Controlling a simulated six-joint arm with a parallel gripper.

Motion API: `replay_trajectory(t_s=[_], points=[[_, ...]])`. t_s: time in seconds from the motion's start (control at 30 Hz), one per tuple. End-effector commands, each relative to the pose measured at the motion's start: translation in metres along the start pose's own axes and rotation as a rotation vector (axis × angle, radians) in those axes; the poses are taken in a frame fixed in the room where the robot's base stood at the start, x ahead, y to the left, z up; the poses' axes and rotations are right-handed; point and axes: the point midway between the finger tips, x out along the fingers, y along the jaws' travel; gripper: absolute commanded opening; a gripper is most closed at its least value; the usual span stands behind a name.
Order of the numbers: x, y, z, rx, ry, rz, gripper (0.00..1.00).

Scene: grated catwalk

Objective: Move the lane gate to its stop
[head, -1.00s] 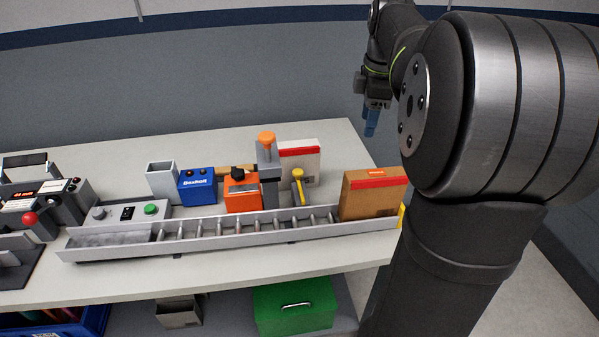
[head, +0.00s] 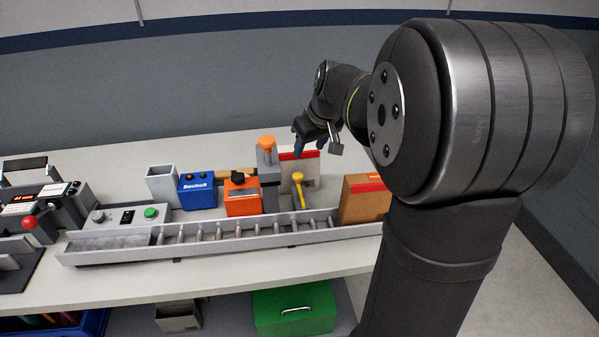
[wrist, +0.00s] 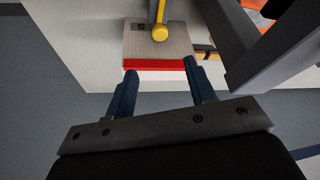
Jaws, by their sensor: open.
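A roller conveyor lane (head: 240,235) runs along the front of the table. A short lever with a yellow knob (head: 298,177) stands at its back edge, right of a grey post (head: 270,185) with an orange knob (head: 266,142). The lever looks like the lane gate, but I cannot be sure. The yellow knob also shows at the top of the wrist view (wrist: 160,33), beyond the fingertips. My gripper (wrist: 160,70) is open and empty, pointing down near a white box with a red stripe (head: 301,166). In the head view my blue fingers are partly hidden by the wrist.
A brown box (head: 362,202) stands at the lane's right end, partly hidden by my arm. An orange box (head: 241,198), a blue box (head: 197,190) and a grey bin (head: 161,184) stand behind the lane. A control panel with a green button (head: 151,213) is at the left.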

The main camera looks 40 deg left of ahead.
Motion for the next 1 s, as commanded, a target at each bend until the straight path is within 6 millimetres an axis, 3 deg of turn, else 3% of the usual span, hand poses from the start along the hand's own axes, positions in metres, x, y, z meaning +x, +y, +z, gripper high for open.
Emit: replay_trajectory(t_s=[0.3,0.5,0.7,1.0], points=[[0.073,-0.001,0.001,0.0,-0.004,-0.003,0.5],[0.108,-0.001,0.001,-0.002,-0.003,-0.001,0.5],[0.127,0.0,0.0,-0.002,-0.001,-0.001,0.5],[0.13,0.0,0.0,-0.002,0.0,0.0,0.5]])
